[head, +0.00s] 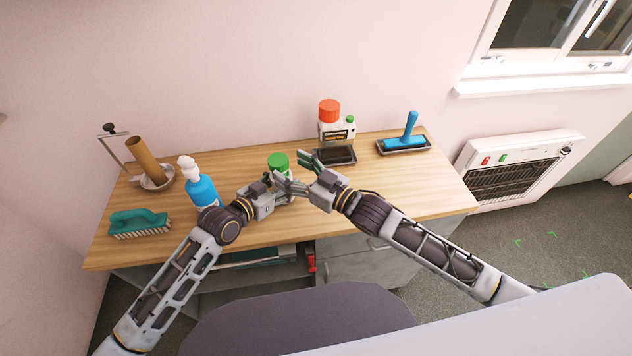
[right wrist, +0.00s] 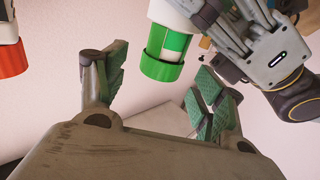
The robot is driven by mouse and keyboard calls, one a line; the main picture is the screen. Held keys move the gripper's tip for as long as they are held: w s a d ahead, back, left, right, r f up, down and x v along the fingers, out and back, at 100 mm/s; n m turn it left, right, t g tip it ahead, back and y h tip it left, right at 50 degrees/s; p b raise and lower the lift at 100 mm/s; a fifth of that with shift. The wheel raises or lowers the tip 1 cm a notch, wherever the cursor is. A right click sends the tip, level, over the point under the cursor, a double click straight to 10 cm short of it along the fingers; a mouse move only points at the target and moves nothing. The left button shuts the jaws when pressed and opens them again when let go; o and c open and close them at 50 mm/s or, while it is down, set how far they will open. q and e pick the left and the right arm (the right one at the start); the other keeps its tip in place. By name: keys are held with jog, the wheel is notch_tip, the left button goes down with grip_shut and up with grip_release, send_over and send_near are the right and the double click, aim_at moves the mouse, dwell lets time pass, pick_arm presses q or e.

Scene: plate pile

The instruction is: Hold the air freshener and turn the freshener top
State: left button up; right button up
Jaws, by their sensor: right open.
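The air freshener has a white body and a green top (head: 278,161). It is near the middle of the wooden table, partly hidden behind my grippers. The right wrist view shows its green top (right wrist: 165,45) pointing down in the picture, between and beyond my right fingers. My right gripper (head: 290,168) is open and empty, its fingers spread beside the top. My left gripper (head: 275,192) is at the freshener's lower body from the front left. It also shows at upper right in the right wrist view (right wrist: 225,25). Whether its fingers close on the body is hidden.
A blue pump bottle (head: 202,189), a teal brush (head: 140,220) and a brown tube on a holder (head: 147,160) stand left. A white device with a red cap (head: 329,112) stands behind right. A blue roller in a tray (head: 406,138) is farther right. The right front table (head: 425,190) is clear.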

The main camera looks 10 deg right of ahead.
jog(key=v, duration=0.7)
dwell(0.5)
dwell(0.3)
pick_arm(q)
jog(key=o, duration=1.2)
jog(key=shift+a, duration=0.15)
jog(key=shift+v, duration=5.85)
jog(key=shift+r, duration=0.1)
jog(key=shift+s, duration=0.15)
pick_arm(e)
jog(key=shift+d+f, duration=0.1)
